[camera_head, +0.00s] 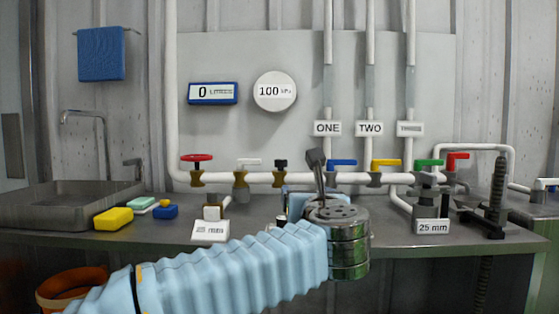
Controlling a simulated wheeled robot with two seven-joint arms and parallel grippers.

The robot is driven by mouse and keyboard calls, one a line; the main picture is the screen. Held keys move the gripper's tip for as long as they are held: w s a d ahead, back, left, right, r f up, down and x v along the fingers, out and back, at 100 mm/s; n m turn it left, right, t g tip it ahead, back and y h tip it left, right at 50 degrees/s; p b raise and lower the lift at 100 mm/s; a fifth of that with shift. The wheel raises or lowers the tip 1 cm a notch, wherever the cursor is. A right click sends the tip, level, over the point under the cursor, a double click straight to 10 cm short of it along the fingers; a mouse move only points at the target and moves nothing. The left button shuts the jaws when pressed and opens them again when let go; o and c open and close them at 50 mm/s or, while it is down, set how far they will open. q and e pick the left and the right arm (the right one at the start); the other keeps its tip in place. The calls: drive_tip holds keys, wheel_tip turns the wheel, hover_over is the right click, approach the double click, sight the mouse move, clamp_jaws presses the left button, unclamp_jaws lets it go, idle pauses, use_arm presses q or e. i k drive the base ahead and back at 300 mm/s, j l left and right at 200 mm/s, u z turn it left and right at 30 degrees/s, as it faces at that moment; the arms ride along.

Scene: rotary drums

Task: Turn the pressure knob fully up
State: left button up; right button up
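A round white gauge (275,91) on the wall panel reads 100 kPa. Below it, a small black knob (281,163) on a brass fitting stands on the white horizontal pipe; it looks like the pressure knob, though it has no readable label. My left arm, in a pale blue ribbed sleeve, comes in from the left and ends in a round metal wrist. My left gripper (317,172) points up and away, with dark fingers just right of the black knob in the picture. A gap shows between them; contact is not visible. Finger opening cannot be made out. My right gripper is out of view.
A red handwheel (197,158), a white lever (248,163) and blue (342,163), yellow (385,163), green (428,163) and red (457,156) levers line the pipe. A sink (65,210) and sponges (114,218) are left. A black clamp stand (492,205) is right.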

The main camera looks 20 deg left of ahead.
sight(281, 164)
drive_tip(key=i+j, duration=0.3)
drive_tip(key=i, duration=0.2)
drive_tip(key=i+j, duration=0.35)
drive_tip(key=i, duration=0.15)
